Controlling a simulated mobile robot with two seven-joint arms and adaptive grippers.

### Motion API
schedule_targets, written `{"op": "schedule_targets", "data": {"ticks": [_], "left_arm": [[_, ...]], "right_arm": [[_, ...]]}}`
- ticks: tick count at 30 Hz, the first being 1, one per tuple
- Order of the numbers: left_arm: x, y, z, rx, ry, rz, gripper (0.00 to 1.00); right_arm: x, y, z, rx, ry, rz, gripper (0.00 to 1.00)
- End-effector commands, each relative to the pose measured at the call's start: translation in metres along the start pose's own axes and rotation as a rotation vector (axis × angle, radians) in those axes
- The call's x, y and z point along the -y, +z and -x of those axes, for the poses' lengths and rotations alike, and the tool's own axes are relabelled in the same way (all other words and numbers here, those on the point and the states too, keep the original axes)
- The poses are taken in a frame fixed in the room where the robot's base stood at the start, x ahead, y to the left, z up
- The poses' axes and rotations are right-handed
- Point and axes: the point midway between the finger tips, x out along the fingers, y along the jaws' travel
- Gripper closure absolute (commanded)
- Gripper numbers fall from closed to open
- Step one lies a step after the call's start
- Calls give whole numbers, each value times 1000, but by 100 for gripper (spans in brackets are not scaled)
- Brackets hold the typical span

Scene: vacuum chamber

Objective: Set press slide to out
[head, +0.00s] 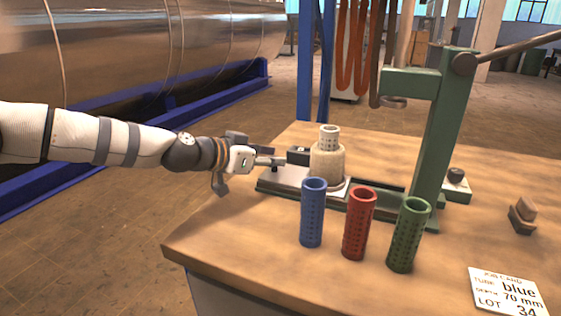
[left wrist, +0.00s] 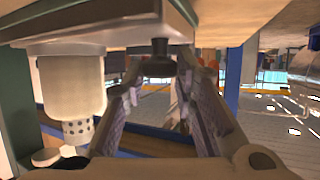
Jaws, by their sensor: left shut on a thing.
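The green press (head: 432,130) stands on the wooden table. Its slide (head: 287,178), a pale metal plate, lies on the green base rail and carries a cream cylindrical holder (head: 327,165) with a perforated pale tube (head: 329,136) upright in it. The holder is left of the press ram (head: 393,101), not under it. My left gripper (head: 262,161) is at the slide's left end, shut on the dark slide knob (left wrist: 160,50). The left wrist view, upside down, shows the knob between the fingers and the holder (left wrist: 68,85) beside them. My right gripper is not in view.
Blue (head: 313,212), red (head: 358,224) and green (head: 408,236) perforated tubes stand in front of the press. A job card (head: 507,290) reading blue, 70 mm lies at the front right. The table's left front is clear.

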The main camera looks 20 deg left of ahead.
Motion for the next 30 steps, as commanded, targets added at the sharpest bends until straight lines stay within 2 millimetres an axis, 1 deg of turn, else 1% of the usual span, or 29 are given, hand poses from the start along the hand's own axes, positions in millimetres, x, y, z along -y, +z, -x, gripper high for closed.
{"op": "schedule_targets", "data": {"ticks": [1,9,10,12,20,22,30], "left_arm": [[4,2,1,1,-7,2,100],[6,2,1,0,-11,2,100],[6,2,1,0,-11,2,68],[6,1,1,0,-11,2,56],[4,1,1,0,-7,1,56],[4,0,6,0,-8,0,56],[5,-1,59,-4,-9,1,56]], "right_arm": [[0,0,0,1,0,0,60],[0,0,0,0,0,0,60],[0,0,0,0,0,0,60],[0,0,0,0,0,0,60],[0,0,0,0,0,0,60],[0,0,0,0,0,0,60],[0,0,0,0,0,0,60]]}}
